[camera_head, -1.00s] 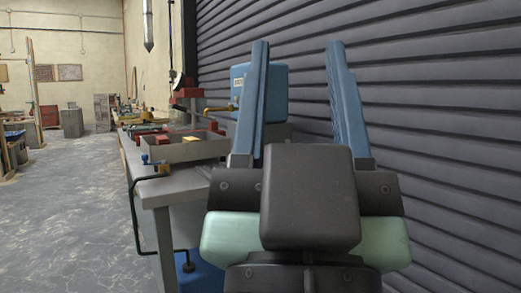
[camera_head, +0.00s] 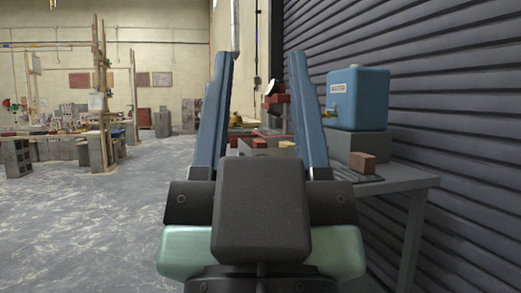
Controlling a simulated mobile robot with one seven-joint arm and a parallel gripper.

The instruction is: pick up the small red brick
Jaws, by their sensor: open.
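A small reddish-brown brick (camera_head: 362,162) lies on the grey table (camera_head: 405,180), right of my gripper in the picture. Other small red blocks, one at the table's far part (camera_head: 259,143), show between my gripper's fingers, partly hidden. I cannot tell for sure which one is the small red brick. My gripper (camera_head: 260,60) is open and empty in the middle of the view, its two blue fingers pointing up and apart. It looks clear of all the bricks and hides part of the table.
A blue tank (camera_head: 358,98) stands on a grey block (camera_head: 345,143) behind the brick. A ribbed dark shutter (camera_head: 450,100) closes off the right side. Grey floor (camera_head: 110,220) is open on the left, with grey blocks (camera_head: 18,157) and wooden frames farther back.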

